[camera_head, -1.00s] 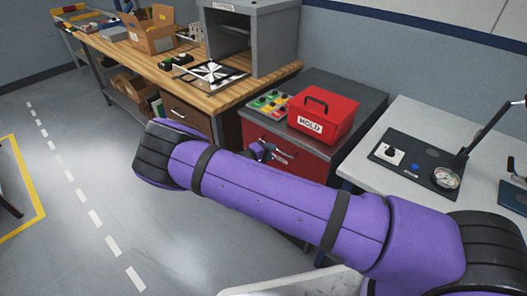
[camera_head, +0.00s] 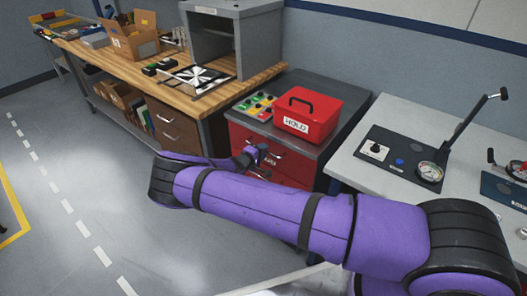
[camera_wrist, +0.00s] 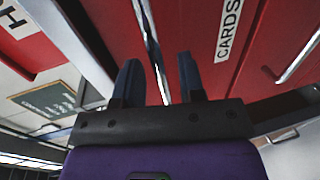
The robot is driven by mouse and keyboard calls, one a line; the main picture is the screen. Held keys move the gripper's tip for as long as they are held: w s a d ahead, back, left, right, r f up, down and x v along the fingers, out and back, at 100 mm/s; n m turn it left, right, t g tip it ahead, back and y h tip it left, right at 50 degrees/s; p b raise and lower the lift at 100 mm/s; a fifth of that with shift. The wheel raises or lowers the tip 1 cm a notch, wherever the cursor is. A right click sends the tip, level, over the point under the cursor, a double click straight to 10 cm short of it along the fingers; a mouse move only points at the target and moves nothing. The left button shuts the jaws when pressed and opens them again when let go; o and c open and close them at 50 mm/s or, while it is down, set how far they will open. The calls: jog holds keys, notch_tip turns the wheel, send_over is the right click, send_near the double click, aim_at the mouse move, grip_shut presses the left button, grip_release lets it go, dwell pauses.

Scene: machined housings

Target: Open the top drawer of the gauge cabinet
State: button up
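The gauge cabinet (camera_head: 340,130) is a red drawer unit with a dark grey top, right of the wooden bench. Its red top drawer (camera_head: 240,133) looks closed and has a silver bar handle (camera_head: 279,149). In the wrist view that handle (camera_wrist: 151,45) runs between my two dark fingers, beside a white "CARDS" label (camera_wrist: 229,28). My gripper (camera_head: 262,153) is at the drawer front, and in the wrist view my gripper (camera_wrist: 157,75) has its fingers apart, one on each side of the handle. I cannot tell whether they touch it. A lower drawer's handle (camera_wrist: 299,57) shows at right.
A red "HOLD" box (camera_head: 308,115) and a panel of coloured buttons (camera_head: 255,107) sit on the cabinet top. A white table with a gauge panel (camera_head: 405,158) stands close on the right. The wooden bench (camera_head: 212,102) adjoins on the left. Floor at left is clear.

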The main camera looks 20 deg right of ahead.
jog(key=shift+w+d+f, duration=0.1)
jog(key=shift+w+d, duration=0.2)
jog(key=shift+d, duration=0.25)
grip_shut()
jog(key=f+v, duration=0.3)
jog(key=v, duration=1.1)
jog(key=a+f+v, duration=0.1)
jog(key=f+v, duration=0.2)
jog(key=v, duration=1.1)
jog(key=shift+s+a, duration=0.25)
jog(key=shift+s, duration=0.15)
jog(key=shift+r, duration=0.1)
grip_release()
jog(key=v, duration=1)
jog(key=shift+s+a, duration=0.25)
jog(key=shift+a, duration=0.05)
